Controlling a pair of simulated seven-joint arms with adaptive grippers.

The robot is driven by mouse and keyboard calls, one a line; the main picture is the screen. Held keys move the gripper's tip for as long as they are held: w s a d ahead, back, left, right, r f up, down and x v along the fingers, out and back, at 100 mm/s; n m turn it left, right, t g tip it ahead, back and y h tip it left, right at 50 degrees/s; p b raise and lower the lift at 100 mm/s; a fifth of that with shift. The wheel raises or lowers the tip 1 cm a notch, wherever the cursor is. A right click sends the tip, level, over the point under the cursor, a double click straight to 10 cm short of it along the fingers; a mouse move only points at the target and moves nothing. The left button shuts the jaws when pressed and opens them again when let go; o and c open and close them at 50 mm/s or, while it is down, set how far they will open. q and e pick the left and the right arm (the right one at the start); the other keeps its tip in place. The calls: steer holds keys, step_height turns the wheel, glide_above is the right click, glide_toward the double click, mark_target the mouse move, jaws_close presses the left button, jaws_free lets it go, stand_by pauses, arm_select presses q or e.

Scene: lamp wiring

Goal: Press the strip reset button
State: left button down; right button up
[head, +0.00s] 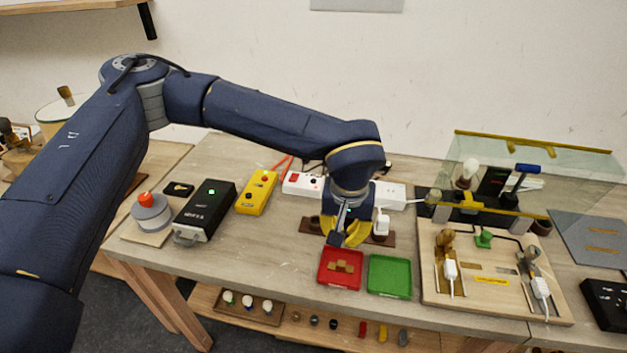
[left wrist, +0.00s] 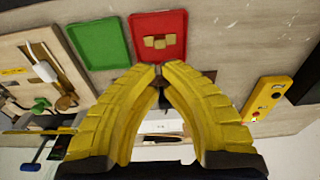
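The white power strip (head: 301,184) lies along the back of the table, partly hidden behind my left arm. A red switch (head: 293,178) shows at its left end; a small dark spot sits right of it, and I cannot tell which part is the reset button. My left gripper (head: 345,240) points down in front of the strip, above the table behind the red tray. In the left wrist view its yellow fingers (left wrist: 160,72) meet at the tips with nothing visible held, and part of the strip (left wrist: 160,127) shows between them. My right gripper is out of view.
A red tray (head: 327,281) with small tan blocks and a green tray (head: 374,291) lie at the front edge. A yellow button box (head: 257,192) and a black box (head: 204,211) stand left. A wooden wiring board (head: 466,295) and a glass panel (head: 590,175) stand right.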

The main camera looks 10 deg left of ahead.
arm_select(q)
steer(key=c, duration=2.1)
jaws_free()
steer(key=shift+s+f+g, duration=0.3)
steer(key=shift+s+f, duration=0.1)
steer(key=shift+f, duration=0.4)
jaws_close()
steer(key=w+n+h, duration=0.1)
steer(key=w+n, duration=0.1)
steer(key=w, duration=0.2)
steer(key=w+n+h, duration=0.1)
steer(key=w+n, duration=0.1)
steer(key=w, duration=0.2)
steer(key=w+n+h, duration=0.2)
steer(key=w, duration=0.3)
steer(key=shift+d+r, duration=0.2)
steer(key=shift+d, duration=0.2)
steer(key=w+a+r+n+t+h, duration=0.1)
steer(key=w+a+n, duration=0.4)
steer(key=w, duration=0.4)
steer(key=w+a+r+n+t+h, duration=0.1)
steer(key=w+a+r+n+t, duration=0.1)
steer(key=w+a+n, duration=0.3)
steer(key=w, duration=0.4)
steer(key=shift+a+f, duration=0.1)
